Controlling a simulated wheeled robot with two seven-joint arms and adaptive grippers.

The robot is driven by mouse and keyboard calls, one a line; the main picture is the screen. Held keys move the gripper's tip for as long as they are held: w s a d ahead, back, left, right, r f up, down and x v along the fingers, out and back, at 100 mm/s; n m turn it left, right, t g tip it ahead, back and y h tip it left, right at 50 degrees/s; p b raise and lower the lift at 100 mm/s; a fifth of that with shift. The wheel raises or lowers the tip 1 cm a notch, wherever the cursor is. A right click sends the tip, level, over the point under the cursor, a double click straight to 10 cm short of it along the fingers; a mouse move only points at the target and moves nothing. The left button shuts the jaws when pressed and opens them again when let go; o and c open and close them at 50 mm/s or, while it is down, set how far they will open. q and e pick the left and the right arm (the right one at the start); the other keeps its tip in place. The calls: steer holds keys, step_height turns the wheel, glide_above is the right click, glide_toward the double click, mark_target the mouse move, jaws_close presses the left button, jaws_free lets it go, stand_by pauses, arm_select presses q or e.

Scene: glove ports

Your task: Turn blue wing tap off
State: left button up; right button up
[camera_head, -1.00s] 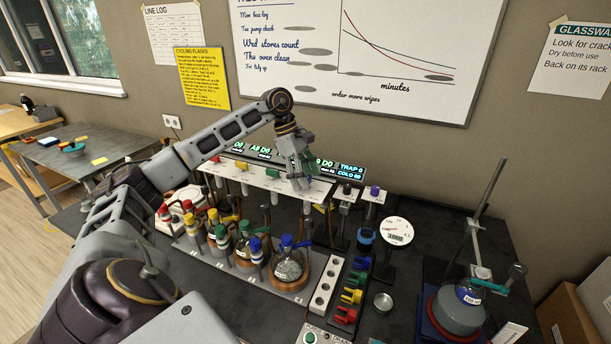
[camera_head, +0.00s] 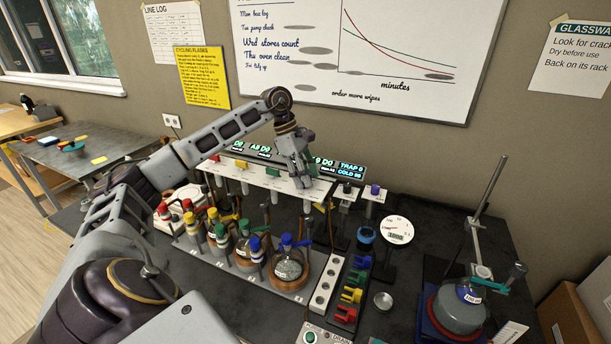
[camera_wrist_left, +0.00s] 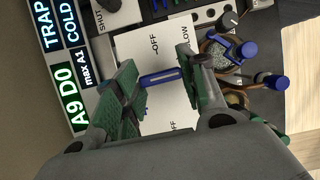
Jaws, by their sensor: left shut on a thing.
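The blue wing tap (camera_wrist_left: 163,76) shows in the left wrist view as a short blue bar on a white panel (camera_wrist_left: 155,45) printed with OFF and SLOW. In the head view my left gripper (camera_head: 303,184) points down at the right part of the white tap rail (camera_head: 262,182). There the gripper hides the blue tap. Which printed mark the tap points at is hard to tell. My right gripper is not in view.
Displays (camera_head: 350,171) stand behind the rail. A blue-topped flask (camera_head: 289,266) and several other flasks stand below the rail on a grey tray. A stand with a flask (camera_head: 462,308) is at far right.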

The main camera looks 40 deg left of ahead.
arm_select(q)
steer(key=shift+s+f+n+t+y+b, duration=0.1)
steer(key=shift+n+t+y+b, duration=0.3)
steer(key=shift+n+b, duration=0.85)
steer(key=n+t+b, duration=0.1)
steer(key=n, duration=0.2)
steer(key=shift+n+y, duration=0.25)
steer(key=shift+y, duration=0.05)
steer(key=shift+d+n, duration=0.1)
steer(key=shift+n, duration=0.5)
steer(key=shift+n+t+y+b, duration=0.3)
steer(key=shift+n+t+y, duration=0.15)
steer(key=shift+n, duration=0.85)
steer(key=shift+d+r+n+y, duration=0.15)
steer(key=shift+n+y, duration=0.3)
steer(key=shift+n, duration=0.45)
steer(key=n+y+p, duration=0.1)
steer(key=n, duration=0.1)
steer(key=shift+n, duration=0.8)
steer(key=shift+n+y+p, duration=0.35)
steer(key=shift+n+y, duration=0.25)
steer(key=shift+n, duration=0.5)
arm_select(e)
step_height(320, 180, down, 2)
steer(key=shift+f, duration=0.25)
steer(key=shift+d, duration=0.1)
